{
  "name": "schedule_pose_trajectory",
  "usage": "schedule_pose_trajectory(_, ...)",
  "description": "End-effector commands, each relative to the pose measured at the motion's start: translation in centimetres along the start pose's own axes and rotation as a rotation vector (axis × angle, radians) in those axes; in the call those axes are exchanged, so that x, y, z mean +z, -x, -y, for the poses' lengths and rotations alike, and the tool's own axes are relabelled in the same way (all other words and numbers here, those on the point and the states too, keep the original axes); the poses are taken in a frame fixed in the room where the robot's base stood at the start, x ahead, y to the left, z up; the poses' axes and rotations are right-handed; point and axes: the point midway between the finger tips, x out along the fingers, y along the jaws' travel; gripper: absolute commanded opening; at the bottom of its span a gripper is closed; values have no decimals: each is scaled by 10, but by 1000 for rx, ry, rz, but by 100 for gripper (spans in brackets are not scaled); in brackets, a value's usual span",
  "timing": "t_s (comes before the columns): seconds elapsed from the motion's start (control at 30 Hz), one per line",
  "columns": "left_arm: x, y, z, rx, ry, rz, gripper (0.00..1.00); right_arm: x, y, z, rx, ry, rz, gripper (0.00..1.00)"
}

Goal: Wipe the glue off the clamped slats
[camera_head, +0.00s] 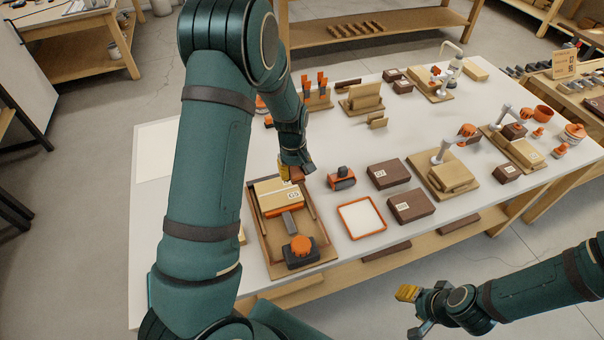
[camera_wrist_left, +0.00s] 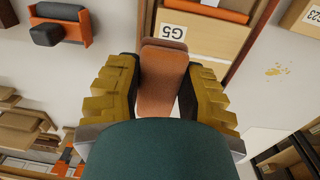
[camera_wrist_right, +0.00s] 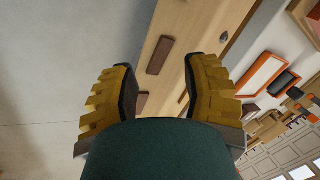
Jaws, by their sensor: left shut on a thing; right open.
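My left gripper (camera_head: 290,176) is shut on a reddish-brown block (camera_wrist_left: 162,80), which looks like a wiping pad, at the far end of a wooden tray (camera_head: 263,255). In the tray lie pale wooden slats (camera_head: 278,192) with a label, an orange strip beneath them and a grey clamp with an orange knob (camera_head: 301,245). The left wrist view shows the label G5 on the slats (camera_wrist_left: 205,38), just beyond the held block; whether they touch I cannot tell. Yellowish spots, perhaps glue (camera_wrist_left: 277,70), show on the white surface there. My right gripper (camera_head: 408,310) is open and empty, off the table's front edge.
Right of the tray stand an orange-rimmed white dish (camera_head: 362,217), an orange-and-black tool (camera_head: 341,178) and dark brown boxes (camera_head: 411,205). Other clamped boards (camera_head: 440,180) stand farther right. The white tabletop (camera_head: 155,200) is largely bare at the left.

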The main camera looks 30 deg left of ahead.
Motion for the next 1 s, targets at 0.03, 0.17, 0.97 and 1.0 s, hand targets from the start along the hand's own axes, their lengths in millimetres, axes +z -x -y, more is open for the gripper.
schedule_pose_trajectory(0.03, -1, 0, 1, 0, 2, -1, 12, 0, 0, 0, 0, 0, 0, 47)
schedule_pose_trajectory(0.17, -2, -3, 1, 0, 2, -1, 12, 1, -3, -1, -1, 1, 2, 47)
schedule_pose_trajectory(0.97, -1, -56, 3, 0, 1, -1, 12, 20, -39, -15, -4, 12, 40, 47)
schedule_pose_trajectory(1.0, -1, -56, 3, 0, 1, -1, 12, 20, -39, -15, -4, 12, 41, 47)
